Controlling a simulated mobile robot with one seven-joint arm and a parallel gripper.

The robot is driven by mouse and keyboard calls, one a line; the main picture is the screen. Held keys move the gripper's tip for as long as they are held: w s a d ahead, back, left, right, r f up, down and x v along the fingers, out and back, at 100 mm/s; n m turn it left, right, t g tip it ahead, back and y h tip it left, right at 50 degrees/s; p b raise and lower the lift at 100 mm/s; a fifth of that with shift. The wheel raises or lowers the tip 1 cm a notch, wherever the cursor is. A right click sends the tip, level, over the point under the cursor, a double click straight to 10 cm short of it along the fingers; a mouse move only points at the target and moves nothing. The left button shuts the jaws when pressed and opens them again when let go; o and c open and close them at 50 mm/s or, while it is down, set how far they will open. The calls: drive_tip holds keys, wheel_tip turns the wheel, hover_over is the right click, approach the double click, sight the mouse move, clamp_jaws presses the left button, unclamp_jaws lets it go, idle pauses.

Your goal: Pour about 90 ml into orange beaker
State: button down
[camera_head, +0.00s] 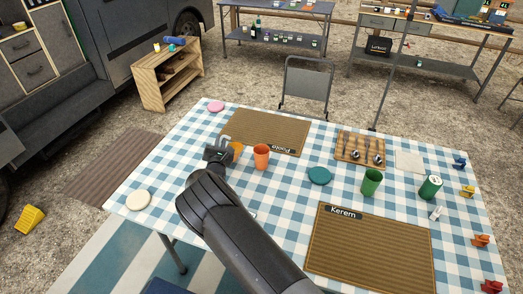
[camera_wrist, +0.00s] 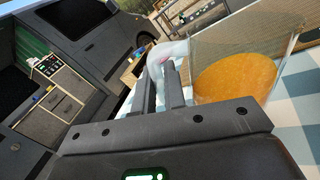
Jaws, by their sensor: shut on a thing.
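The orange beaker (camera_head: 261,157) stands upright on the checked tablecloth, just right of my gripper (camera_head: 219,153). My gripper is shut on the pale handle (camera_wrist: 172,50) of a clear jug, left of the beaker. In the wrist view the clear jug (camera_wrist: 278,30) fills the upper right, with an orange surface, seemingly liquid (camera_wrist: 235,78), inside. In the head view the jug shows only as a small orange patch (camera_head: 237,147), mostly hidden beside the gripper. I see no stream between jug and beaker. I cannot tell the jug's exact tilt or whether it touches the table.
The far placemat (camera_head: 265,128) lies behind the beaker; the Kerem placemat (camera_head: 370,250) is near. A teal disc (camera_head: 319,176), green cup (camera_head: 371,182), green can (camera_head: 430,188) and cutlery tray (camera_head: 360,149) lie to the right. A cream disc (camera_head: 138,200) is at left.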

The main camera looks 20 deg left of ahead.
sight(226, 137)
drive_tip(key=r+m, duration=0.1)
drive_tip(key=d, duration=0.1)
drive_tip(key=d+r+m, duration=0.1)
drive_tip(key=shift+w+d+r+m+t+h, duration=0.2)
drive_tip(key=shift+w+r+m+t+h, duration=0.1)
drive_tip(key=shift+t, duration=0.1)
drive_tip(key=shift+d+r+m, duration=0.35)
drive_tip(key=shift+r+m, duration=0.2)
drive_tip(key=shift+m, duration=0.15)
drive_tip(key=shift+d+r+m, duration=0.3)
drive_tip(key=shift+r+m, duration=0.25)
drive_tip(key=shift+m, duration=0.15)
drive_tip(key=shift+d+r+m+t, duration=0.2)
drive_tip(key=shift+r+m+t, duration=0.15)
drive_tip(key=shift+m, duration=0.25)
drive_tip(key=shift+w+d+r+m+h, duration=0.1)
drive_tip(key=shift+d+r+m+h, duration=0.15)
drive_tip(key=shift+r+m+h, duration=0.2)
drive_tip(key=shift+d+r+m, duration=0.6)
drive_tip(key=shift+r+m, duration=0.1)
drive_tip(key=shift+m, duration=0.45)
drive_tip(key=shift+w+d+r+m+h+p, duration=0.15)
drive_tip(key=shift+d+m+h+p, duration=0.15)
drive_tip(key=shift+d, duration=0.35)
drive_tip(key=shift+w+d+r+m+t+h+p, duration=0.15)
drive_tip(key=shift+d+r+m, duration=0.2)
drive_tip(key=shift+d+m, duration=0.35)
drive_tip(key=shift+w+d+r+m+t+h+p, duration=0.15)
drive_tip(key=shift+d+r+m, duration=0.2)
drive_tip(key=shift+d+m, duration=0.35)
